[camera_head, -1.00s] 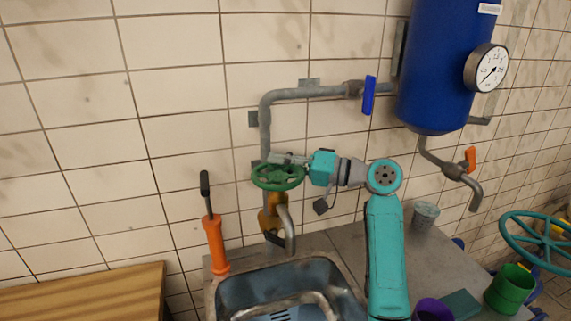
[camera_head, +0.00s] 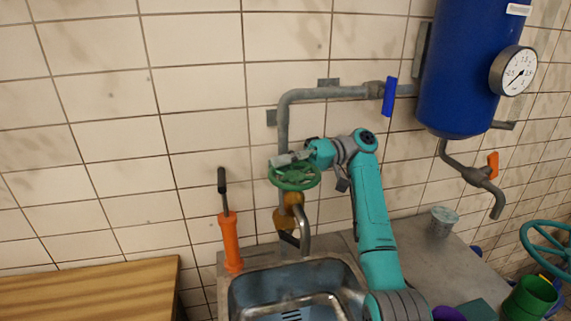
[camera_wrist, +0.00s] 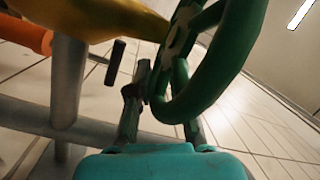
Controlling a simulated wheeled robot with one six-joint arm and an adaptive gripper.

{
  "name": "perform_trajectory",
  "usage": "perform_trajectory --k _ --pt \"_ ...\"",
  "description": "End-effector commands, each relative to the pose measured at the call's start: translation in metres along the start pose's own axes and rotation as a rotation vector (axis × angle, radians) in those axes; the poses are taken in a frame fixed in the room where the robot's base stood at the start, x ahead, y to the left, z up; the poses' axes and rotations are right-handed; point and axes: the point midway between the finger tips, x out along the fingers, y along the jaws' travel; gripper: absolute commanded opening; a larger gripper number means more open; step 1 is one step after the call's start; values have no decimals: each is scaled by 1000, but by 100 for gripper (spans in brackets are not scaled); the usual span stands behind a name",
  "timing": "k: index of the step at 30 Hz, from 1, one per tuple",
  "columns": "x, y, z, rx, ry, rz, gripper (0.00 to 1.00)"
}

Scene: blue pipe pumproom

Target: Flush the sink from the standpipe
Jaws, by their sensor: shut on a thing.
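The green handwheel (camera_head: 296,183) sits on the standpipe (camera_head: 284,130) above the sink (camera_head: 240,283). Below it are a brass-yellow valve body (camera_head: 291,200) and a grey spout (camera_head: 304,238) that bends down over the sink. In the wrist view the green rim (camera_wrist: 240,45) passes in front of my gripper (camera_wrist: 160,100) and partly hides one finger. No water shows at the spout.
A blue lever (camera_head: 389,97) is on the upper pipe beside the blue tank (camera_head: 455,80) with its gauge (camera_head: 513,71). An orange-handled tool (camera_head: 231,243) stands left of the sink.

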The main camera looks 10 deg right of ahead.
Motion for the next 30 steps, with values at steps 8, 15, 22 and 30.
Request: perform_trajectory --k 8,15,22,30 --pt "5 1 1 2 -63 -29 0" --pt "6 1 2 0 -71 -32 0" --pt "6 1 2 1 -72 -32 27" --pt "5 0 1 1 -68 -31 45"
